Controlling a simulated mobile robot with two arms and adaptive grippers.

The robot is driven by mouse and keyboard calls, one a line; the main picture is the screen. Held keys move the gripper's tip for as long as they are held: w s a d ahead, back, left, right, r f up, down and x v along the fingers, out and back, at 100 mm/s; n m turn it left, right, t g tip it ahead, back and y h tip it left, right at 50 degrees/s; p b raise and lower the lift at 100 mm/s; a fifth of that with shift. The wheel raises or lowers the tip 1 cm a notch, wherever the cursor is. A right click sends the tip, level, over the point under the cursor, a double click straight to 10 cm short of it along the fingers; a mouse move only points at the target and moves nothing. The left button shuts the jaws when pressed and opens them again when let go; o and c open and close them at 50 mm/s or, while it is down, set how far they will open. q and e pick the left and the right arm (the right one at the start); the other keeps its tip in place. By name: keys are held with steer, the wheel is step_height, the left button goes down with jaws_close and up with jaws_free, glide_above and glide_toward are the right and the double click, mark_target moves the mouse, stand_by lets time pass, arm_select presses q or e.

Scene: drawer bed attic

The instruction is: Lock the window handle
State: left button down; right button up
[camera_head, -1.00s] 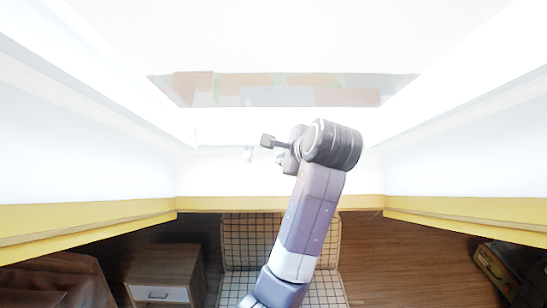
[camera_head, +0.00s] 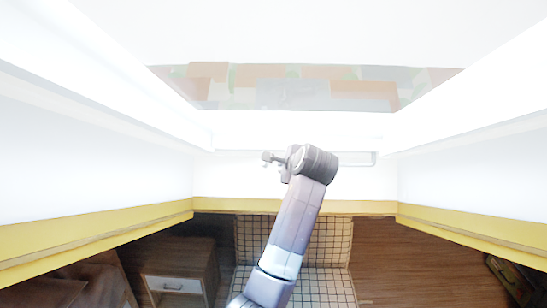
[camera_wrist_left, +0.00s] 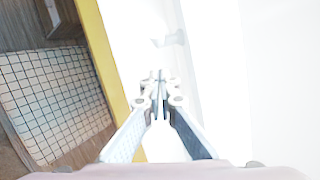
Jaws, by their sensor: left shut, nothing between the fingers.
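My left gripper (camera_head: 267,157) is in front of the bright white wall below the window (camera_head: 300,88). In the left wrist view its two fingertips (camera_wrist_left: 160,80) are together, with nothing between them. A small pale grey bent piece, which looks like the window handle (camera_wrist_left: 175,39), stands out from the white surface beyond the fingertips. A gap shows between it and the fingers. In the head view I cannot pick out the handle clearly, because the frame is overexposed and my arm covers part of the wall. My right gripper is not in view.
A thin pale bar (camera_head: 357,164) runs right of my arm below the window. White sloping side walls with yellow lower edges (camera_head: 90,222) flank the alcove. Below are a checkered seat (camera_head: 325,240) and a wooden cabinet with a white drawer (camera_head: 173,286).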

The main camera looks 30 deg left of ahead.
arm_select(q)
steer(key=shift+s+a+r+p, duration=0.15)
steer(key=shift+s+a+p, duration=0.2)
steer(key=shift+a, duration=0.25)
steer(key=shift+s+a+r+p, duration=0.2)
steer(key=shift+s+a, duration=0.2)
steer(key=shift+a, duration=0.2)
